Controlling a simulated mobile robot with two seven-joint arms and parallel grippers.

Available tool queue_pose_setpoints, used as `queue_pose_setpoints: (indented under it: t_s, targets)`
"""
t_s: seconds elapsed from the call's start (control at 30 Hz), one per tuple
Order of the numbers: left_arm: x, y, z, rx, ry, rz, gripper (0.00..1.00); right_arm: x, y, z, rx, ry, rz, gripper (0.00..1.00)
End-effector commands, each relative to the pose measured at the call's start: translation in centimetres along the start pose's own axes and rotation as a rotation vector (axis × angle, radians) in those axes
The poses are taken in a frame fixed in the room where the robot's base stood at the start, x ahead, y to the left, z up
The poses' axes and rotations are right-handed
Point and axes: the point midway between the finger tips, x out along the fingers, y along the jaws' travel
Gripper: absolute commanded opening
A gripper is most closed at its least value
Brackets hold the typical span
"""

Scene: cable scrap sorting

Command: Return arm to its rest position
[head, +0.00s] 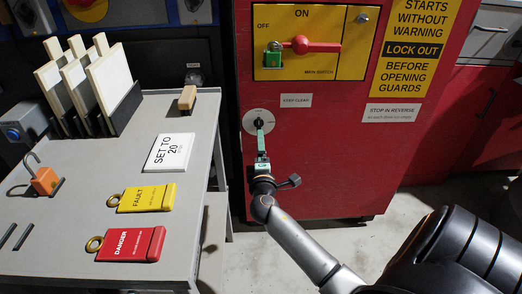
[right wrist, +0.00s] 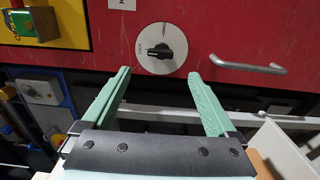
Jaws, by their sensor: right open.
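My right gripper (head: 260,130) is in front of the red cabinet, at the white round dial (head: 250,117). In the right wrist view the right gripper (right wrist: 158,73) has its two green fingers wide apart, with nothing between them. The dial (right wrist: 174,67) with its black knob (right wrist: 158,51) is on the cabinet face just beyond the fingertips. The knob's pointer is turned to the left. I cannot tell any contact; the fingers look apart from the knob. My left gripper is not in view.
A red switch handle (head: 315,46) lies level on the yellow panel, with a green padlock (head: 273,58) beside it. A metal handle (right wrist: 248,67) is right of the dial.

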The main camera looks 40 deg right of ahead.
Motion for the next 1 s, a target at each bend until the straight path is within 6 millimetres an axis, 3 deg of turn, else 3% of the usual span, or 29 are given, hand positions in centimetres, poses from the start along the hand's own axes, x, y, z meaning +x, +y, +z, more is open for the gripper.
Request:
queue_pose_setpoints:
  t_s: [0.23,1.0]
  targets:
    - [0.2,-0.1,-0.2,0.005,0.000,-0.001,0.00,-2.1,0.0,0.0,0.000,0.000,0.000,0.93]
    - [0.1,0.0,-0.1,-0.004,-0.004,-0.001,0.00,-2.1,0.0,0.0,-0.001,0.000,0.000,0.93]
